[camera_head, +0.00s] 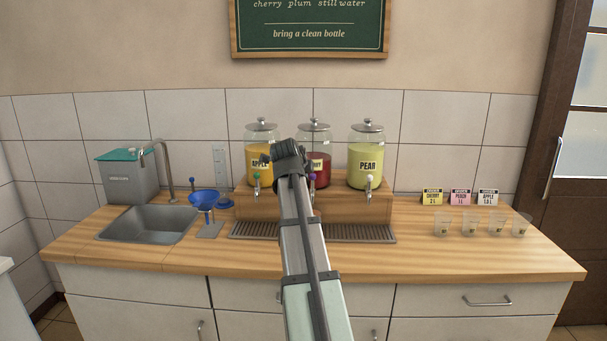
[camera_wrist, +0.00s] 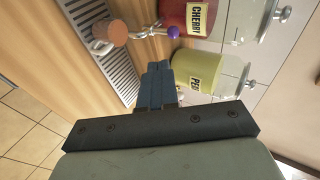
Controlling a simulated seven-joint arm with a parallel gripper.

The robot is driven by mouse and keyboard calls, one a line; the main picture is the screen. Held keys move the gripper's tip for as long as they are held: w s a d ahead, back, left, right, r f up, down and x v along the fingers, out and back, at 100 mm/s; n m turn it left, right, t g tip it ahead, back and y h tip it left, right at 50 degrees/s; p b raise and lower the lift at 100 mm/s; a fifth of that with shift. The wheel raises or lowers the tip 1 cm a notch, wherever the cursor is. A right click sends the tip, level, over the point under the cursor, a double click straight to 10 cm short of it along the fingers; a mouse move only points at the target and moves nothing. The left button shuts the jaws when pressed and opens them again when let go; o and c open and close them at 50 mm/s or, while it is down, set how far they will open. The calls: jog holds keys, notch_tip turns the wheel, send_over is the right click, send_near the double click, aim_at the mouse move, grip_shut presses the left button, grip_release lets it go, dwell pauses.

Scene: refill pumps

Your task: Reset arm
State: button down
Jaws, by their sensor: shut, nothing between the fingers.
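My gripper (camera_wrist: 157,70) is shut and empty, its two fingers together in the wrist view. In the head view my arm reaches forward over the counter, and its dark end covers part of the apple and cherry jars; the fingertips cannot be made out there. In the wrist view the cherry jar (camera_wrist: 188,12) and the pear jar (camera_wrist: 197,68) lie beyond the fingers. A purple tap knob (camera_wrist: 172,32) is near the cherry jar. A brown round-topped object (camera_wrist: 113,32) is by the drip grille (camera_wrist: 107,58), apart from my fingers.
The apple jar (camera_head: 259,150) and pear jar (camera_head: 366,155) stand on a wooden stand (camera_head: 385,207). A sink (camera_head: 150,224), a blue funnel (camera_head: 203,198) and a grey box (camera_head: 130,180) are left. Several clear cups (camera_head: 442,226) and small cards (camera_head: 432,197) are right. The front counter is clear.

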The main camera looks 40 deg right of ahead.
dwell(0.5)
